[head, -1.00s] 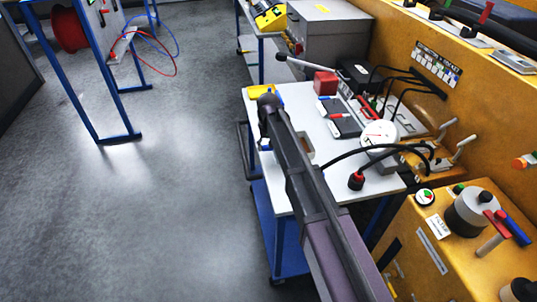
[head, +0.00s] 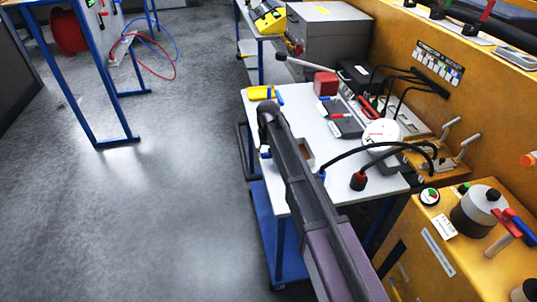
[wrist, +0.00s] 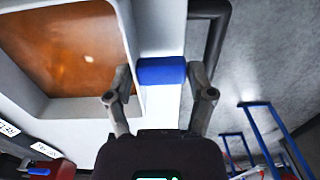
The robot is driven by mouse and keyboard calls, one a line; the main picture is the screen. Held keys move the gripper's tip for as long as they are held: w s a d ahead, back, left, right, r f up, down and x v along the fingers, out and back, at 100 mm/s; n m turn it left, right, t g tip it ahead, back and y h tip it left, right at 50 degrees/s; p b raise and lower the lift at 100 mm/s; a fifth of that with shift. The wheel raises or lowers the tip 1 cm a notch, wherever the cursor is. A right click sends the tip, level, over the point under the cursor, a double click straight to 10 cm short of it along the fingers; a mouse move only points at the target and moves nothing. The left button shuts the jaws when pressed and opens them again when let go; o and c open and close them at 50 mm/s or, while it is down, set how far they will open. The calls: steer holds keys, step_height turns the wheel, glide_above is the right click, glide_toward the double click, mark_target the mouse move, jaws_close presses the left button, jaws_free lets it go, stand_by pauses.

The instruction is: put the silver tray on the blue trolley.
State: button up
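The silver tray (head: 304,146) is mostly hidden behind my arm in the head view, at the white top of the blue-framed trolley (head: 345,188). In the wrist view the tray (wrist: 146,22) is large at upper left, with a pale rim and a brownish inside. A blue grip (wrist: 162,70) at its edge lies between and just beyond the fingers of my gripper (wrist: 160,88). Gaps show between the grip and both fingers, so my gripper is open. In the head view my gripper is hidden by my arm. I cannot tell whether the tray touches the trolley top.
A red block (head: 326,83), a yellow item (head: 261,92), a white round gauge (head: 382,132) and black cables crowd the trolley's far and right parts. A yellow machine (head: 440,245) stands close on the right. A blue-framed stand (head: 95,100) is at upper left. The grey floor between is clear.

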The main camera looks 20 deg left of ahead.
steer(key=shift+o, duration=0.9)
steer(key=shift+r, duration=0.2)
step_height(320, 180, up, 12)
steer(key=p, duration=1.2)
steer(key=shift+f, duration=0.15)
steer(key=shift+d, duration=0.15)
steer(key=s+d+m, duration=0.2)
steer(key=s+d, duration=0.1)
steer(key=d, duration=1)
steer(key=s+d+m, duration=0.1)
steer(key=s+d, duration=0.2)
steer(key=d, duration=1)
steer(key=s+d+m, duration=0.1)
steer(key=s+d, duration=0.4)
steer(key=d, duration=0.3)
steer(key=s+d+m, duration=0.2)
steer(key=s+d, duration=0.4)
steer(key=d, duration=0.3)
steer(key=shift+d, duration=0.3)
